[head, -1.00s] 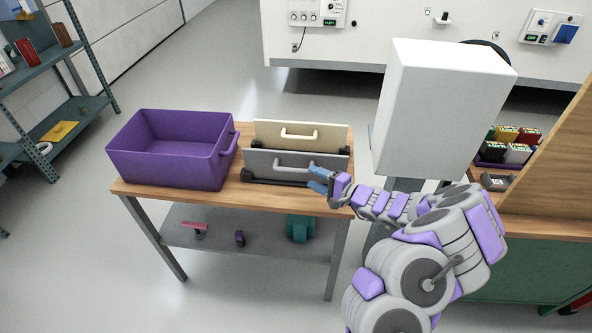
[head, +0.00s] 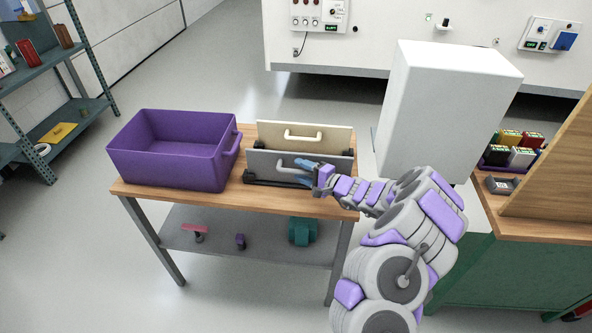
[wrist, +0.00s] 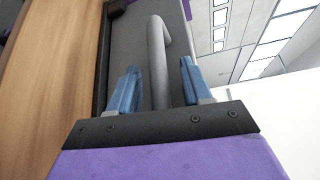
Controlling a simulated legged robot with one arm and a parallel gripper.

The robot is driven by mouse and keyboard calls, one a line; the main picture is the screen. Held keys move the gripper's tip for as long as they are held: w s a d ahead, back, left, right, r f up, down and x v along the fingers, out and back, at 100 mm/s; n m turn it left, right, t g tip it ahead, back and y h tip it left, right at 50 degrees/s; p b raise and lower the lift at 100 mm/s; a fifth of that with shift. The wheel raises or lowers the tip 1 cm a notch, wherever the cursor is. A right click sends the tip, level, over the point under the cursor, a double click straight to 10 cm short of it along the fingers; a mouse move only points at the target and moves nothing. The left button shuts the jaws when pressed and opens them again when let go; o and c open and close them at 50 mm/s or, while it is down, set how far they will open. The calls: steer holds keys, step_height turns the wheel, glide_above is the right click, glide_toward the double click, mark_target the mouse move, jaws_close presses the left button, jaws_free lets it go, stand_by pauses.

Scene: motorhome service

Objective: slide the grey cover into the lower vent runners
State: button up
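The grey cover (head: 265,165) stands upright in a black rack on the wooden table, in front of a cream cover (head: 290,133). Its grey bar handle (head: 285,167) faces me. My gripper (head: 304,170) is at the right part of this handle. In the wrist view the blue fingers (wrist: 157,88) are apart, with the grey handle (wrist: 157,60) between them and a visible gap on both sides. The grey cover's face (wrist: 130,45) lies beyond the fingers. The lower vent runners cannot be made out; a white wall with control panels (head: 400,50) is at the back.
A purple bin (head: 175,155) stands on the table's (head: 235,200) left side. A tall white box (head: 445,105) is right of the table. A green bench (head: 500,265) with a wooden panel is at the far right. A shelf rack (head: 50,100) stands at left.

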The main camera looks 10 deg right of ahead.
steer(key=shift+d, duration=0.6)
steer(key=c, duration=0.7)
steer(key=shift+a, duration=0.3)
jaws_close()
steer(key=shift+d, duration=0.1)
steer(key=r, duration=0.1)
steer(key=r+p, duration=0.1)
steer(key=r, duration=0.2)
steer(key=shift+s+d, duration=0.35)
steer(key=shift+d, duration=0.05)
steer(key=f+p+v, duration=0.1)
steer(key=p+v, duration=0.2)
steer(key=v, duration=1.2)
